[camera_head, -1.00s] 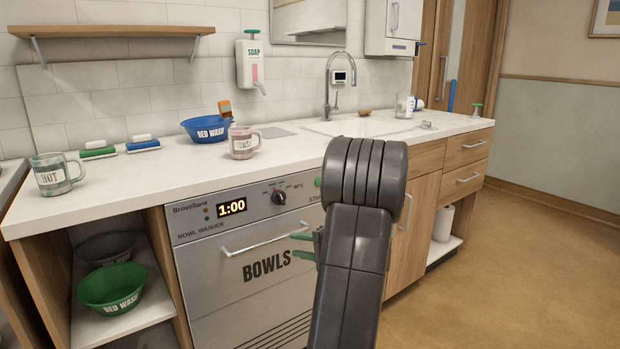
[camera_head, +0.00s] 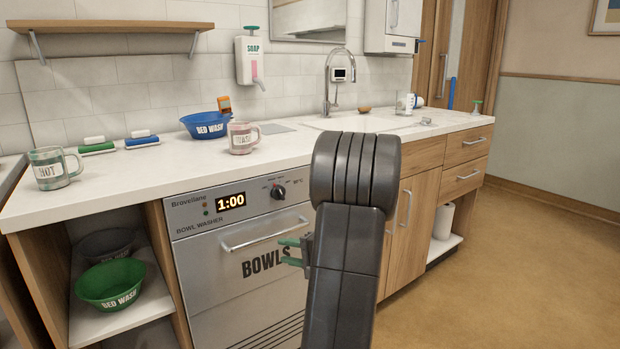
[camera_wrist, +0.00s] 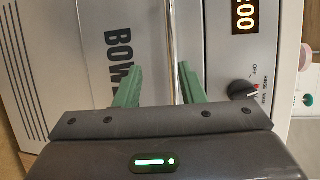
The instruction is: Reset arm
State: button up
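My gripper (camera_head: 291,251) shows green fingertips beside my dark arm, in front of the bowl washer (camera_head: 215,270) door. In the wrist view my gripper (camera_wrist: 155,85) has its two green fingers spread apart, with nothing held between them. The washer's door handle (camera_wrist: 170,40) shows in line with the gap between the fingers, beyond them; I cannot tell how far off it is. The washer door is shut and its display (camera_head: 231,201) reads 1:00. My arm hides part of the washer's right side.
On the counter (camera_head: 180,165) stand a blue bowl (camera_head: 205,125), a HOT mug (camera_head: 55,168), a pink mug (camera_head: 241,138) and two brushes. A green bowl (camera_head: 110,286) sits on the open shelf at lower left. Open floor (camera_head: 530,270) lies to the right.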

jog(key=s+d+r+p, duration=0.1)
jog(key=s+d+p, duration=0.1)
jog(key=s+d, duration=0.5)
jog(key=s+d+r+g+p, duration=0.1)
jog(key=s+d+p, duration=0.1)
jog(key=s+d, duration=0.6)
jog(key=shift+s+r, duration=0.4)
jog(key=shift+s, duration=0.05)
jog(key=shift+p, duration=0.3)
